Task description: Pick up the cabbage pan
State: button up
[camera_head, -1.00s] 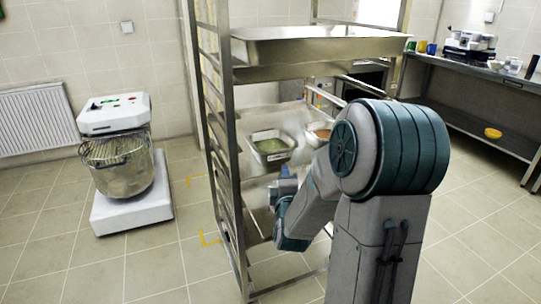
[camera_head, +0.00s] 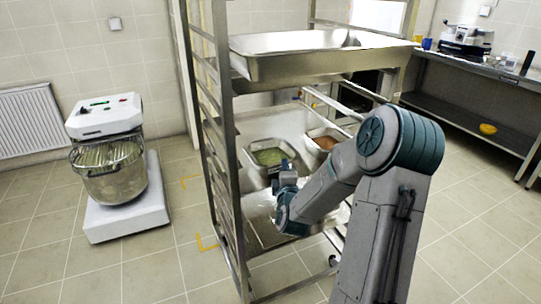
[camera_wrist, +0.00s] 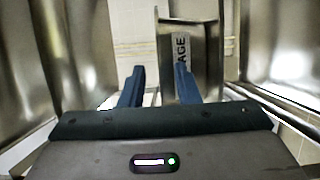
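The cabbage pan (camera_head: 250,171) is a steel pan with green contents, sitting on a rack shelf in the head view. In the wrist view its metal wall (camera_wrist: 200,70) is ahead, with a label ending in "AGE" turned sideways.
A second pan (camera_head: 324,134) with orange-brown contents stands right of the cabbage pan. A large steel tray (camera_head: 300,66) sits above on the rack, and rack posts (camera_head: 222,150) stand at the left. A mixer (camera_head: 110,170) stands on the floor at left.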

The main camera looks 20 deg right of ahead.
jog(key=shift+x, duration=0.75)
grip_shut()
jog(key=shift+r, duration=0.15)
dwell(0.8)
